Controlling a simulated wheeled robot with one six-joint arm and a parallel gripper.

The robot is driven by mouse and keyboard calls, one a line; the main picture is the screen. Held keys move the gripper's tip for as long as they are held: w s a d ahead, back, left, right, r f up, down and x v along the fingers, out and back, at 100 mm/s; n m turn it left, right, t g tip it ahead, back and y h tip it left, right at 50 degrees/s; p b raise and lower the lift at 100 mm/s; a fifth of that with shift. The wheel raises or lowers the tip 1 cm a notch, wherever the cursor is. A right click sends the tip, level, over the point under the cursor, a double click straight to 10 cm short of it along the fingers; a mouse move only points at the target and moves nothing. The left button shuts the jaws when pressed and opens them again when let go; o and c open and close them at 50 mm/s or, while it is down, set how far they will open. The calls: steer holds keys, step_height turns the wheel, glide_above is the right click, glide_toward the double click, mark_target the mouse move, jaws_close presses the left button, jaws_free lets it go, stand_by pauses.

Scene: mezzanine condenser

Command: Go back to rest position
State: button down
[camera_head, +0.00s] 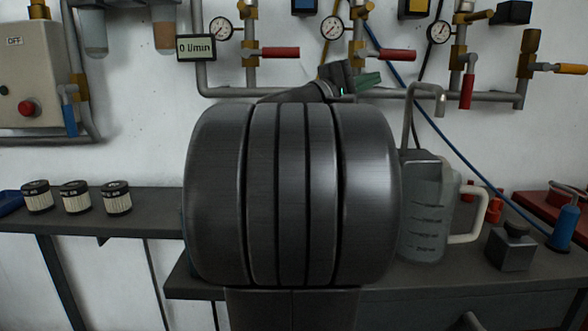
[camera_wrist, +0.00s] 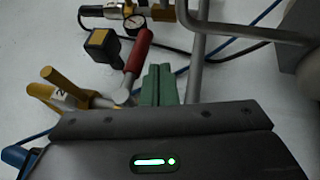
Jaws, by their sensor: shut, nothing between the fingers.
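My gripper (camera_head: 369,79) shows in the head view just above and behind my large dark arm joint, with its green fingers pointing right. It is shut and empty, in front of the wall pipes. In the wrist view my gripper (camera_wrist: 159,82) shows its two green fingers side by side, close to a red-handled valve (camera_wrist: 138,52) in the picture; whether they touch it I cannot tell. My arm joint hides the middle of the bench and part of the wall.
A measuring jug (camera_head: 428,215) stands on the bench (camera_head: 450,279), below a curved spout pipe (camera_head: 427,88). A dark metal block (camera_head: 511,248) and a blue bottle (camera_head: 564,228) are to its right. Three small filters (camera_head: 76,197) stand left. Gauges and red valve handles (camera_head: 396,55) line the wall.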

steer(key=w+m+g+y+p, duration=0.1)
steer(key=y+p, duration=0.2)
steer(key=p, duration=0.4)
steer(key=m+g+y+p, duration=0.1)
steer(key=m+y+p, duration=0.1)
steer(key=p, duration=0.6)
steer(key=w+a+f+m+g+y+p, duration=0.1)
steer(key=g+y+p, duration=0.1)
steer(key=p, duration=0.5)
steer(key=shift+w+a+m+y+p, duration=0.1)
steer(key=shift+w+m+y+p, duration=0.25)
steer(key=shift+y, duration=0.55)
steer(key=shift+f, duration=0.2)
steer(key=shift+f+b, duration=0.15)
steer(key=shift+b, duration=0.35)
